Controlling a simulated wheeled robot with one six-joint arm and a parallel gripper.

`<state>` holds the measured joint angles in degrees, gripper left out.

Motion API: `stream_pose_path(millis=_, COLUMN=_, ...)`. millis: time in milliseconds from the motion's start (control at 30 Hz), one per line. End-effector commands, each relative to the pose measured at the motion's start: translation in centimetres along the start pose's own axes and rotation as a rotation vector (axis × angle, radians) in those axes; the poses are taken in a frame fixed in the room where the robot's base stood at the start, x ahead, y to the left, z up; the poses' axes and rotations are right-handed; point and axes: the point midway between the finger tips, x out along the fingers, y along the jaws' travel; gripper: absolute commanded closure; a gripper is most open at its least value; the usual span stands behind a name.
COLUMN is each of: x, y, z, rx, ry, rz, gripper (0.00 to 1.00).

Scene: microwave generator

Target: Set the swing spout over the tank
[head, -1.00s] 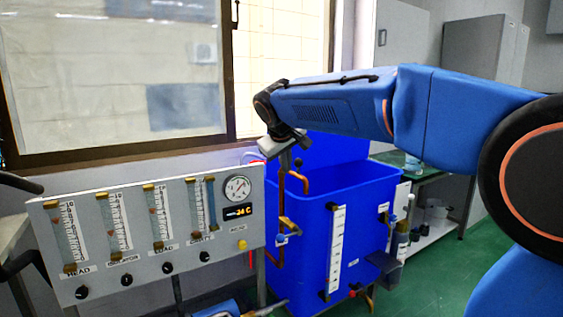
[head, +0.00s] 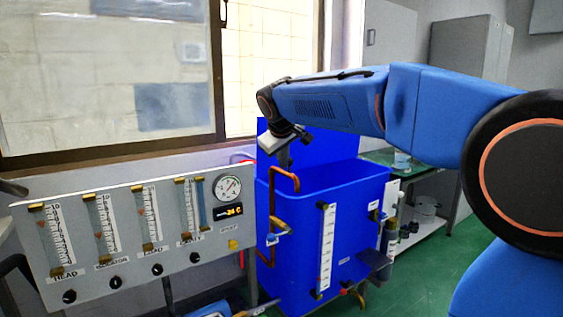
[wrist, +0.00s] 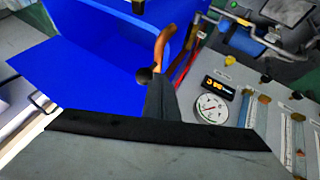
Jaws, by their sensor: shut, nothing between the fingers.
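The swing spout (head: 285,171) is a bent copper pipe at the tank's left front corner, with a short down-turned end. In the wrist view the spout (wrist: 161,46) curves beside the blue tank opening, with a black ball knob (wrist: 145,75) close to it. The tank (head: 345,192) is an open blue tub. I cannot tell whether the spout's end lies inside its rim. My gripper (head: 284,158) is shut and empty, pointing down just above the spout. In the wrist view the fingers (wrist: 158,90) are beside the knob; contact is unclear.
A grey flowmeter panel (head: 120,275) with a gauge stands left of the tank. A white level scale (head: 326,245) and pipe fittings are on the tank's front. A window is behind and a green bench (head: 425,170) is at the right.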

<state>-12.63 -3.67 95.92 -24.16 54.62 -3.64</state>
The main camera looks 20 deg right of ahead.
Motion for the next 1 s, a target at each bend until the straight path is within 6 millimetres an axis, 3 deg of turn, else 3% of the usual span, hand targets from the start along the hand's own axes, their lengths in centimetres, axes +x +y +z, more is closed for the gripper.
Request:
stream_pose_path(millis=567, x=1.5, y=4.3, z=1.5, rx=-0.249, ry=0.145, rz=-0.154, gripper=1.00)
stream_pose_path(millis=1000, x=3.5, y=7.6, z=1.5, rx=-0.469, ry=0.272, rz=-0.290, gripper=1.00)
